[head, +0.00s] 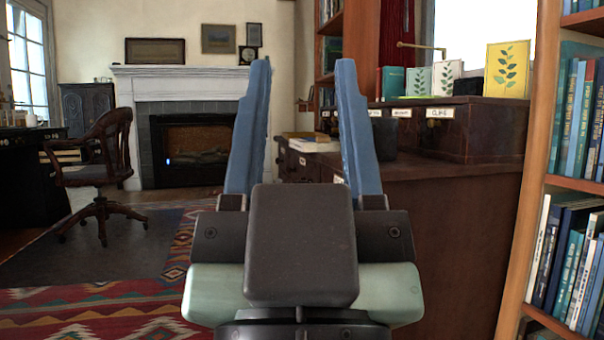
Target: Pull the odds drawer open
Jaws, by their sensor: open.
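My gripper (304,66) is open and empty, its two blue fingers pointing up and forward in the middle of the head view. A low dark wooden drawer unit (485,130) stands on the cabinet to the right of the fingers. It has small white labels on its front, one of them (440,112) larger and nearer. The labels are too small to read surely, so I cannot tell which drawer is the odds drawer. The cabinet (460,215) below also has drawer fronts (303,168) on its left side, partly hidden behind my right finger. No drawer visibly stands open.
A dark cup-like container (383,138) and books (313,144) sit on the cabinet top. Several small books (507,69) stand on the drawer unit. A tall bookcase (535,150) closes the right side. A chair (98,165) stands left; the patterned rug (110,310) is clear.

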